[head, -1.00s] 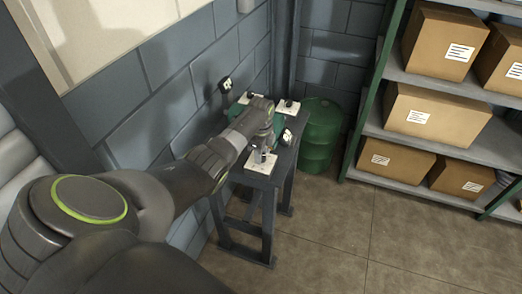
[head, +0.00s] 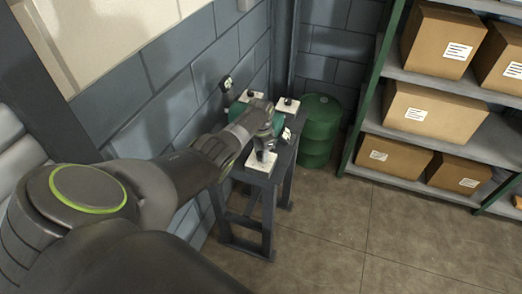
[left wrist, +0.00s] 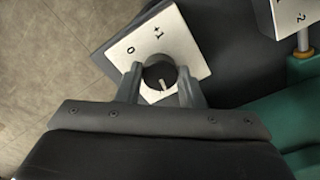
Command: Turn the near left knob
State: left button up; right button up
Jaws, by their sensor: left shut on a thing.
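In the head view, the green casing (head: 257,116) sits on a dark stand with white plates around it. My left gripper (head: 264,149) reaches down at the white near plate (head: 261,163). In the left wrist view, the round black knob (left wrist: 159,74) stands on a white plate (left wrist: 187,50) marked "0" and "+1". Its pale pointer line points toward the bottom of the picture. My left gripper's fingers (left wrist: 160,86) are shut on the knob, one on each side. My gripper hides much of the knob in the head view. My right gripper is not in view.
Another white plate (left wrist: 294,14), marked "-2", has a metal post with an orange ring beside it. Two far plates with knobs (head: 287,103) are on the stand. A green drum (head: 320,128), a block wall and box shelves (head: 470,148) stand around. Floor at right is clear.

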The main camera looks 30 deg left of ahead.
pick_arm(q)
jog(key=n, duration=0.4)
jog(key=shift+r+p, duration=0.15)
jog(key=shift+p, duration=0.25)
jog(key=shift+w+n, duration=0.1)
jog(key=shift+n, duration=1.8)
jog(key=shift+p, duration=0.3)
jog(key=o, duration=1)
jog(key=shift+r, duration=0.65)
notch_tip(320, 180, up, 16)
jog(key=b, duration=0.1)
jog(key=shift+b, duration=0.3)
